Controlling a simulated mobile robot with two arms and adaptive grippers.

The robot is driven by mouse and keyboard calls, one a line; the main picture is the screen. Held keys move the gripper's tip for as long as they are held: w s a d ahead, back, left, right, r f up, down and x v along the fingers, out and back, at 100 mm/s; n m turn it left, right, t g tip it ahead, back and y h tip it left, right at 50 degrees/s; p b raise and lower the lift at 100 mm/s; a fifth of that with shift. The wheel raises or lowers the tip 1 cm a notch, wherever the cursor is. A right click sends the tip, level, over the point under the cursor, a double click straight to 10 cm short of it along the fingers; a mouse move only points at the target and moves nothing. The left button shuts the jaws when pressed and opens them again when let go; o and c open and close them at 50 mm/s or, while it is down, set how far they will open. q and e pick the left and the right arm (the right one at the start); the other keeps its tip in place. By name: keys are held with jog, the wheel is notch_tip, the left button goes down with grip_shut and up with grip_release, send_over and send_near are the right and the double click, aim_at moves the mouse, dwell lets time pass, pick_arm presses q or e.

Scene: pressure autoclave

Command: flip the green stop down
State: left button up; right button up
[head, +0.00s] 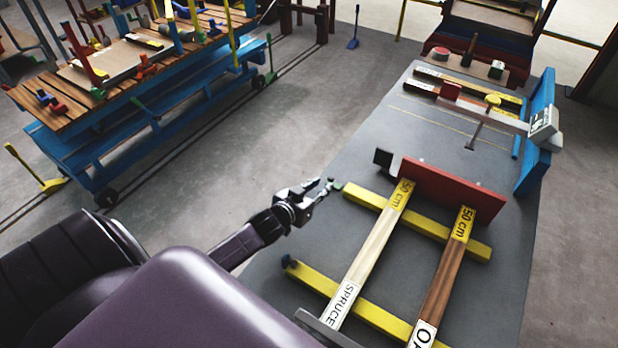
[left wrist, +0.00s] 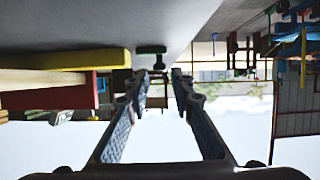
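The green stop (head: 335,184) is a small green knob at the left end of the upper yellow bar (head: 362,197), by the grey table's left edge. My left gripper (head: 318,190) comes in from the left and is close beside the stop. Its fingers (left wrist: 159,76) are apart with nothing between them; I cannot tell if one touches the stop. Whether the stop is up or down is too small to tell.
The grey table (head: 385,150) carries a spruce plank (head: 365,262), an oak plank (head: 445,275) and a red board (head: 455,190). A lower yellow bar (head: 375,315) has a dark blue knob (head: 288,261) at its left end.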

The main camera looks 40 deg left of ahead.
pick_arm(q)
jog(key=v, duration=0.7)
jog(key=shift+s, duration=0.1)
jog(key=shift+s, duration=0.1)
dwell(0.4)
